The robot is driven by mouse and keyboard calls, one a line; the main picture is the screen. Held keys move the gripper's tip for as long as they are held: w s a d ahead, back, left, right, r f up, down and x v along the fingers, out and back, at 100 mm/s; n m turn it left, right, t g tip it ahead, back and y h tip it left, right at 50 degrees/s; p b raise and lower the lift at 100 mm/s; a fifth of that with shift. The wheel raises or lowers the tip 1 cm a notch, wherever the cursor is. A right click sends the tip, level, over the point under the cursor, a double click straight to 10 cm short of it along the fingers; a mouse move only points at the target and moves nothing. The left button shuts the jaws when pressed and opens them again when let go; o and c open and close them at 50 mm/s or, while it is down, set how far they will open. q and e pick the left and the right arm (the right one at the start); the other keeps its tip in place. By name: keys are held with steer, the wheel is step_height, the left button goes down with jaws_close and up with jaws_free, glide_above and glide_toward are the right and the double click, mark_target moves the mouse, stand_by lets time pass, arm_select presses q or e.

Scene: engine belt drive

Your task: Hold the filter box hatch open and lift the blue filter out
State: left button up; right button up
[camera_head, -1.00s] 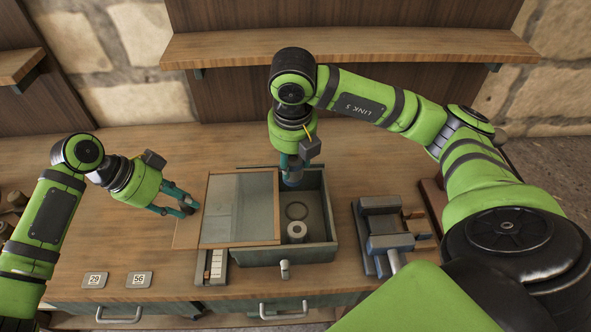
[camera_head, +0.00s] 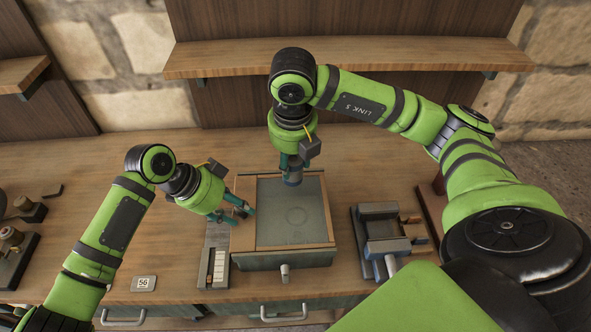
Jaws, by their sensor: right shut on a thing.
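The filter box (camera_head: 285,260) is a grey-green box on the workbench. A faint ring on the box floor shows through the glass.
A grey vise-like device (camera_head: 382,240) stands right of the box. A tray with white pieces (camera_head: 217,265) lies close on the left. A tag marked 56 (camera_head: 144,283) lies at the front left. Dark fixtures (camera_head: 12,240) stand at far left. A shelf (camera_head: 350,58) spans the back.

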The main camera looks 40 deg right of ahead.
mark_target(291, 159)
arm_select(q)
steer(key=shift+w+a, duration=0.1)
steer(key=shift+w, duration=0.2)
arm_select(e)
steer(key=shift+w, duration=0.2)
step_height(291, 159, up, 6)
steer(key=p, duration=0.6)
steer(key=shift+s+f, duration=0.1)
steer(key=shift+f, duration=0.05)
arm_select(q)
steer(key=s+v, duration=0.1)
steer(key=v, duration=0.6)
steer(key=shift+w+r, duration=0.2)
steer(key=shift+w, duration=0.15)
arm_select(e)
steer(key=shift+f, duration=0.1)
arm_select(q)
steer(key=v, duration=1.2)
steer(key=shift+a+f, duration=0.1)
arm_select(e)
steer(key=shift+a, duration=0.1)
